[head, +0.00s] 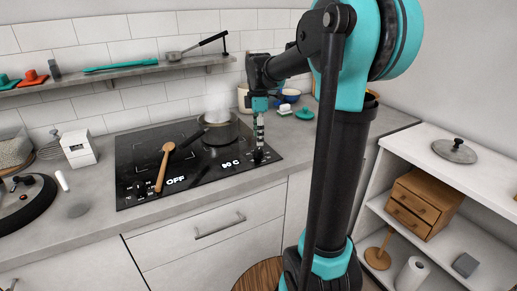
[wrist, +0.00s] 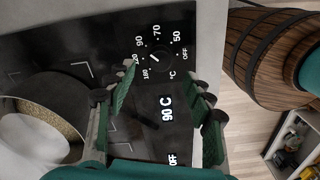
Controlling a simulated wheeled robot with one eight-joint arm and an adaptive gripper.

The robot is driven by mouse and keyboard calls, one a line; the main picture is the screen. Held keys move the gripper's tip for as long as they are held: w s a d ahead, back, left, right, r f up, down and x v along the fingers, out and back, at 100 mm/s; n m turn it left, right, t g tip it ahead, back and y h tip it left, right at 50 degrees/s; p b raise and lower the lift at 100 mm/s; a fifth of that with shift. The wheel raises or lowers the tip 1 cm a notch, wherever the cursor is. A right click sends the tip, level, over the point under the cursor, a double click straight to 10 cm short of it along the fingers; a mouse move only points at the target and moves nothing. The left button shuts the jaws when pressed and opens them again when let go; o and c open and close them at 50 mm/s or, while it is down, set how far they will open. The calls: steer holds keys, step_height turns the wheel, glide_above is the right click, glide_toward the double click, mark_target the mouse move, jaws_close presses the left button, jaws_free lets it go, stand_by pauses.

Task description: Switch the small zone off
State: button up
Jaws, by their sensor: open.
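The black cooktop (head: 125,165) has a lit "90 C" readout (head: 230,164) at its front right and an "OFF" readout (head: 177,180) at its front left. Both readouts show in the wrist view, the 90 C one (wrist: 167,108) between my fingers. My gripper (head: 259,143) points down over the right front corner, by a dark knob (head: 257,156). In the wrist view my gripper (wrist: 155,95) is open and empty, with the dial (wrist: 157,57) ahead of its fingertips. The dial carries temperature numbers and an OFF mark, and a short white pointer away from OFF.
A steaming pot (head: 221,133) stands on the back right of the cooktop, left of my gripper. A wooden spoon (head: 163,166) lies across the left part, near other knobs (head: 142,189). Bowls (head: 289,96) stand behind my gripper. A wooden barrel (wrist: 260,55) shows beyond the counter edge.

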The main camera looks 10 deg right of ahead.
mark_target(258, 150)
step_height(258, 150, down, 6)
steer(key=shift+r, duration=0.1)
stand_by(0.4)
steer(key=c, duration=1.2)
